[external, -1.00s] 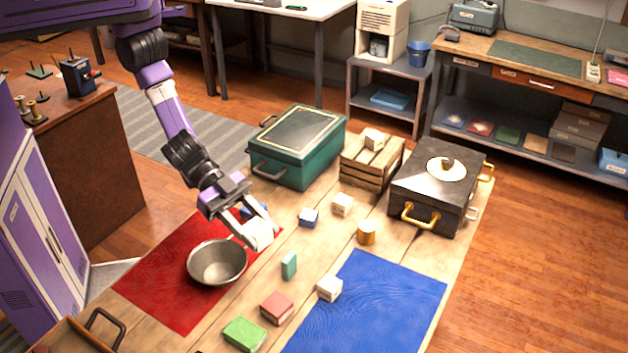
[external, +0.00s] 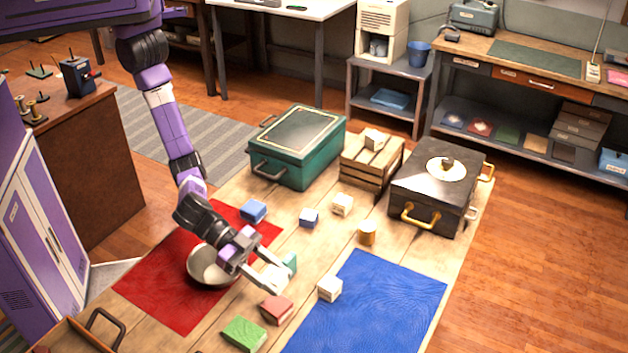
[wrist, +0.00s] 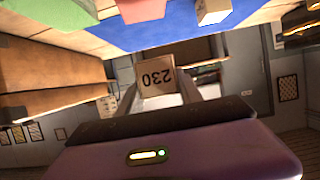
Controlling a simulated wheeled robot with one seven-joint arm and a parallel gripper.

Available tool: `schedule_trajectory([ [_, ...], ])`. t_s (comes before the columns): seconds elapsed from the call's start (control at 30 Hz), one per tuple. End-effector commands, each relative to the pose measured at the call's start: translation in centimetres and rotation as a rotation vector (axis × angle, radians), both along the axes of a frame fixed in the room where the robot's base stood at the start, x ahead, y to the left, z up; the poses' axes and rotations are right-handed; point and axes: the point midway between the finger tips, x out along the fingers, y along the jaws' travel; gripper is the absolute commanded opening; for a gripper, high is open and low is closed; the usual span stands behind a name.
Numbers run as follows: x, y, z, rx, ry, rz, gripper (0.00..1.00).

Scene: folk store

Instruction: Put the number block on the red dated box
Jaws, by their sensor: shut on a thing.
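My gripper (external: 276,277) is shut on the number block, a pale wooden block (wrist: 160,82) whose face shows an upside-down "230" in the wrist view. It hangs in the air between the steel bowl and the red box, a little above and behind the red box in the external view. The red dated box (external: 277,309) lies on the table between a green box and a white block, with nothing on top; its date cannot be read. It also shows as a red piece at the top of the wrist view (wrist: 142,10).
A steel bowl (external: 205,268) stands on the red mat (external: 150,285), partly behind my wrist. A teal block (external: 291,261) is partly hidden behind the gripper. A green box (external: 244,334) and a white block (external: 329,288) flank the red box. A blue mat (external: 375,305) lies right.

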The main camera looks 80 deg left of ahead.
Motion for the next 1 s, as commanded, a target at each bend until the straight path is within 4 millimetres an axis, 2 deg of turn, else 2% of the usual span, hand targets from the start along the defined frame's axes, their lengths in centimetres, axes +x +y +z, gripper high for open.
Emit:
schedule_trajectory([
  [0.1, 0.0, 0.0, -1.6, 0.001, -0.001, 0.001, 0.02],
  [0.33, 0.0, 0.0, -3.0, 0.001, 0.0, 0.0, 0.02],
  [0.6, 0.0, 0.0, -6.5, 0.001, -0.001, -0.002, 0.02],
  [0.97, 0.0, 0.0, -6.9, 0.0, -0.001, -0.001, 0.02],
  [1.0, 0.0, 0.0, -6.7, 0.0, -0.001, -0.001, 0.5],
])
